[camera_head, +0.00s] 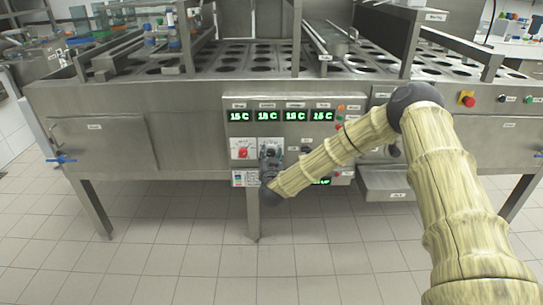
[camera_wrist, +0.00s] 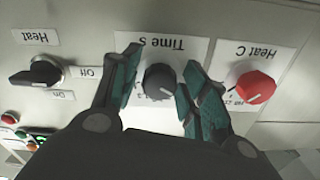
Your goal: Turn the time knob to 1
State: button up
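The time knob (camera_wrist: 160,81) is a round dark grey knob under a "Time S" label, which shows upside down in the wrist view. A light pointer line runs toward its lower right. My gripper (camera_wrist: 158,88) is open, with one teal-padded finger on each side of the knob and visible gaps between pads and knob. In the head view my gripper (camera_head: 271,156) is at the control panel (camera_head: 282,113) and hides most of the time knob. The numbers around the knob are mostly hidden or too small to read.
A red heat knob (camera_wrist: 255,87) sits close to the right finger in the wrist view. A black heat switch (camera_wrist: 38,73) with on and off labels is at left. Green displays (camera_head: 267,116) line the panel above. A red emergency button (camera_head: 466,98) is farther right.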

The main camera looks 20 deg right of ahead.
jog(key=c, duration=0.6)
jog(key=shift+d, duration=0.1)
jog(key=shift+m, duration=0.4)
jog(key=m+b, duration=0.2)
jog(key=m, duration=0.2)
jog(key=shift+f+m, duration=0.1)
jog(key=shift+m, duration=0.3)
jog(key=m+b, duration=0.2)
jog(key=m, duration=0.4)
